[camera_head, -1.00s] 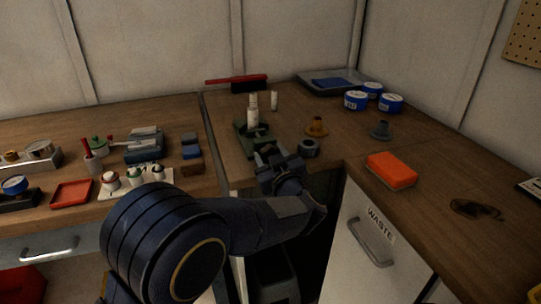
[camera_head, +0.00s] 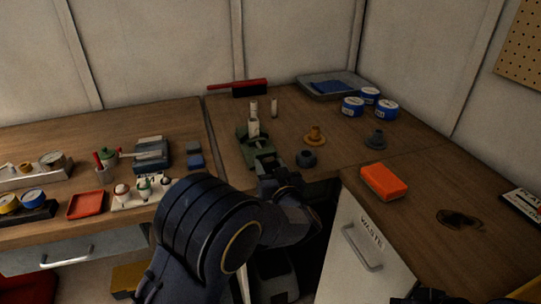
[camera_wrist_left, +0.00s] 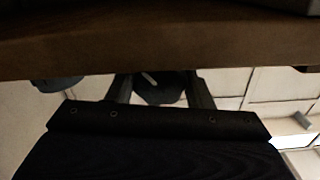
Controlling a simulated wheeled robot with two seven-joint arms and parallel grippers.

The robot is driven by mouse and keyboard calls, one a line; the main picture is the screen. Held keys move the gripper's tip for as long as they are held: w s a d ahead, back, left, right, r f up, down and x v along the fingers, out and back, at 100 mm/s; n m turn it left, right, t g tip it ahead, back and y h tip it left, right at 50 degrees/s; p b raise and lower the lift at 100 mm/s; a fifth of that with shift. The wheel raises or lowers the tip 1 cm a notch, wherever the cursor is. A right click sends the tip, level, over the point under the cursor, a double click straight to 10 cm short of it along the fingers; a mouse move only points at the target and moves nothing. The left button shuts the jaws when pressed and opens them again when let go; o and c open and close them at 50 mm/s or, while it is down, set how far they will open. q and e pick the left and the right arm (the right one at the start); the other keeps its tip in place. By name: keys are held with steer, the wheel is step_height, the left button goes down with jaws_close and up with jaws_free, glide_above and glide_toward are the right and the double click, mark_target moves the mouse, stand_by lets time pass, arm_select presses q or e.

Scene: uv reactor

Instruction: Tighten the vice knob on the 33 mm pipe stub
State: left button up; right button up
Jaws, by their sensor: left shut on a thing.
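The green vice (camera_head: 246,134) stands on the bench near its front edge. A white upright pipe stub (camera_head: 253,127) is held in it. My left gripper (camera_head: 272,172) is at the front end of the vice, by the bench edge. In the left wrist view, the fingers of my left gripper (camera_wrist_left: 160,88) are on either side of a dark round knob (camera_wrist_left: 158,92) with a white mark, and shut on it. The knob is hidden behind my gripper and arm in the head view.
An orange block (camera_head: 384,182) lies at the right. The bench edge (camera_wrist_left: 160,45) runs close above my left fingers in the wrist view.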

arm_select(q)
steer(key=shift+m+p, duration=1.15)
steer(key=shift+m, duration=0.05)
steer(key=o, duration=1)
steer(key=v, duration=0.7)
steer(key=shift+s+d+b, duration=0.15)
steer(key=shift+s+b, duration=0.15)
steer(key=shift+s, duration=0.05)
